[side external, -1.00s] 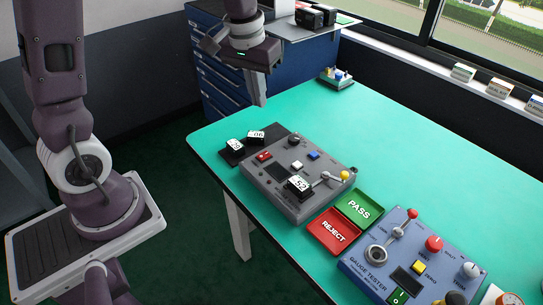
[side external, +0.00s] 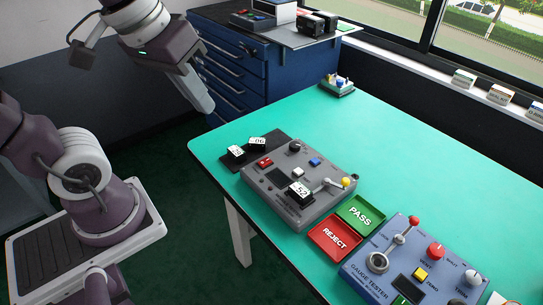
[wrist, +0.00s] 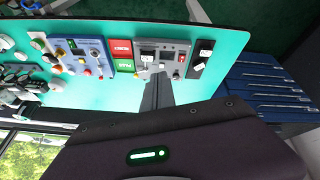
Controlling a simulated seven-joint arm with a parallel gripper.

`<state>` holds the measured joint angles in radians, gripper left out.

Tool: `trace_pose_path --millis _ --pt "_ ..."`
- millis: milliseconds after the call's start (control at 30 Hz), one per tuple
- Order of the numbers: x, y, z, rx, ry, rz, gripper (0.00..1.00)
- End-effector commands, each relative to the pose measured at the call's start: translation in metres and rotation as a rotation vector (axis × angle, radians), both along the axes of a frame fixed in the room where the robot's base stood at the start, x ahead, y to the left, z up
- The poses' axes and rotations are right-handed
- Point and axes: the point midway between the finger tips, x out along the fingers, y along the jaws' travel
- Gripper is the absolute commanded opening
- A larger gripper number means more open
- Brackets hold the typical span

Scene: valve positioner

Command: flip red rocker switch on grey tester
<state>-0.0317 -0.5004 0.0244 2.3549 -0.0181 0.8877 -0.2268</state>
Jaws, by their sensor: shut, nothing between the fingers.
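The grey tester (side external: 320,172) lies on the teal table; it also shows in the wrist view (wrist: 154,44). Its red rocker switch (side external: 264,161) is near its far-left corner, beside a dark display. The switch appears small and red in the wrist view (wrist: 182,58); which way it is tipped is too small to tell. A block marked 52 (side external: 300,192) sits on the tester near its front edge. My gripper (side external: 209,108) is shut and empty, raised in the air to the left of the table, well apart from the switch. Its fingers (wrist: 157,90) show below the tester in the wrist view.
Two numbered blocks (side external: 236,152) stand on a dark mat beside the tester. The green PASS tray (side external: 361,212), red REJECT tray (side external: 335,239) and blue gauge tester (side external: 390,262) lie to the right. A blue drawer cabinet (side external: 235,65) stands behind.

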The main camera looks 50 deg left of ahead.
Motion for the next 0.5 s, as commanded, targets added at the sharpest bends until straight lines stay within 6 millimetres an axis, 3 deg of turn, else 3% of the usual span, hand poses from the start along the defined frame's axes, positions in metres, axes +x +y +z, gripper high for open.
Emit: trace_pose_path --millis 33,167,300,400,500 --pt "0.024 0.006 -0.002 -0.041 0.046 0.103 0.0" --pt "0.088 0.025 -0.02 -0.144 0.144 0.417 0.0" --pt "0.15 0.053 -0.064 -0.215 0.238 0.759 0.0" --pt "0.181 0.073 -0.103 -0.24 0.288 0.969 0.0" --pt "0.2 0.088 -0.136 -0.251 0.32 1.126 0.0"
